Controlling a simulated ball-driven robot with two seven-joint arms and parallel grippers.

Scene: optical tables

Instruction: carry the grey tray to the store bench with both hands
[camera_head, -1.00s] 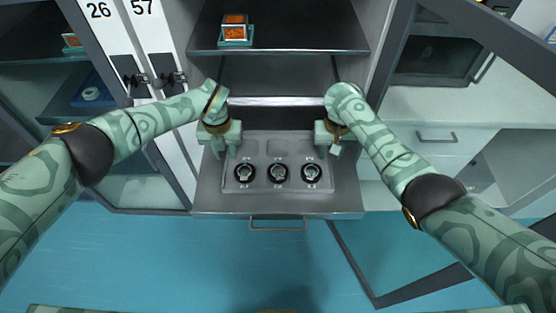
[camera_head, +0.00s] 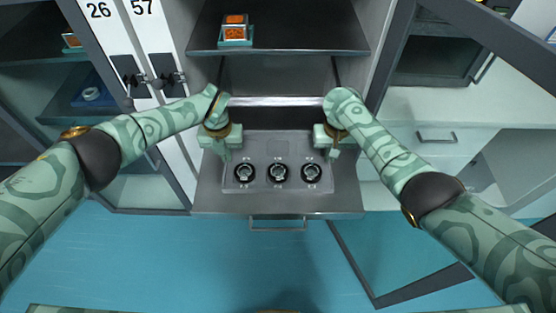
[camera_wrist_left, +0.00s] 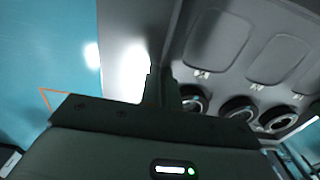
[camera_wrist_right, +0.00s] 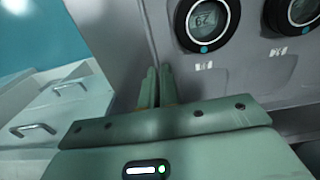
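The grey tray (camera_head: 278,144) lies flat on a pulled-out metal shelf (camera_head: 205,195). It carries three round black dial instruments (camera_head: 278,173) in a row. My left gripper (camera_head: 226,156) is at the tray's left edge, fingers close together on its rim. My right gripper (camera_head: 332,155) is at the right edge in the same way. In the left wrist view the fingers (camera_wrist_left: 160,85) stand at the tray's edge (camera_wrist_left: 222,85). In the right wrist view the fingers (camera_wrist_right: 158,85) are nearly together at the tray's side (camera_wrist_right: 225,80). Which bench is the store bench I cannot tell.
An upper shelf (camera_head: 290,35) above the tray holds a small orange-topped box (camera_head: 235,28). Lockers numbered 26 and 57 (camera_head: 130,40) stand left. A white counter with drawers (camera_head: 435,105) is right, partly behind a dark frame. Blue floor (camera_head: 180,260) is open in front.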

